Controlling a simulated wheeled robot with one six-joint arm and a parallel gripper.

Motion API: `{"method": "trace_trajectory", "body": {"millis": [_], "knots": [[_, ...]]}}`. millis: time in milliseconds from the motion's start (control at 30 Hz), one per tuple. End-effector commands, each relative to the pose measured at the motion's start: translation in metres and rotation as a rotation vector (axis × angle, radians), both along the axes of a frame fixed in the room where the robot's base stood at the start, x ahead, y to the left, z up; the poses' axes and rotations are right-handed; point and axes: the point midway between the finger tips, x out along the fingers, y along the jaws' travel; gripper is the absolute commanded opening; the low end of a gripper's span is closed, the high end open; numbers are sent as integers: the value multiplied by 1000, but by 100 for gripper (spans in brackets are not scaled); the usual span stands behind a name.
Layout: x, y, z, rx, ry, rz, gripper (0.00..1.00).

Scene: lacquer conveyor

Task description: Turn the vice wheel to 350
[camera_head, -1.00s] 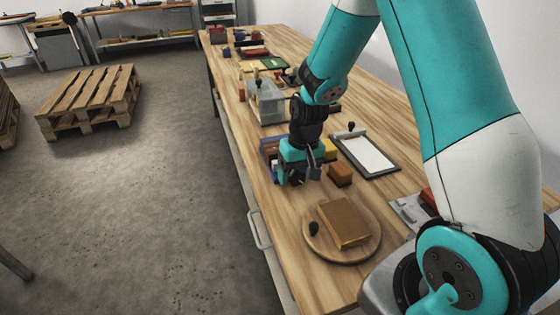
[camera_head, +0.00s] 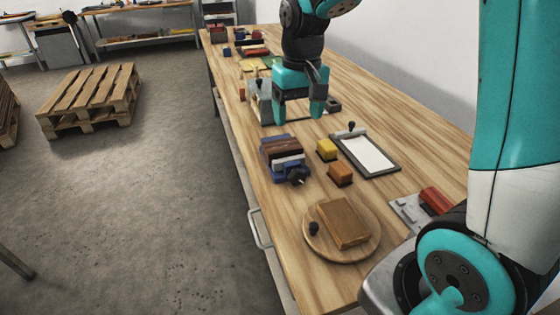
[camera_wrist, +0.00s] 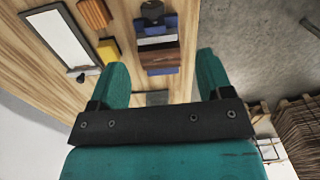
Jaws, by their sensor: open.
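The vice (camera_head: 281,150) has a blue body with brown and pale jaws and stands near the bench's left edge. Its dark wheel (camera_head: 298,176) is on the side facing the head camera. My gripper (camera_head: 297,114) is open and empty, raised above the bench beyond the vice, apart from it. In the wrist view, the vice (camera_wrist: 160,55) lies between and past my open fingers (camera_wrist: 163,72), with the dark wheel (camera_wrist: 152,10) at the top edge. I cannot read any wheel marking.
Yellow block (camera_head: 327,149) and orange block (camera_head: 341,174) stand right of the vice, beside a clipboard (camera_head: 370,154). A round board (camera_head: 315,247) with a brown block (camera_head: 344,222) is nearer. A grey machine (camera_head: 258,104) and several small items stand farther back. Bare wood surrounds the vice's near side.

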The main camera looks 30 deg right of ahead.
Motion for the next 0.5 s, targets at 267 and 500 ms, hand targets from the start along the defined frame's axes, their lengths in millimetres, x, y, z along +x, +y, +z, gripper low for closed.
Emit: {"method": "trace_trajectory", "body": {"millis": [267, 500], "knots": [[-36, 46, 18, 67, -39, 179, 73], [-71, 80, 29, 126, -68, 327, 73]]}}
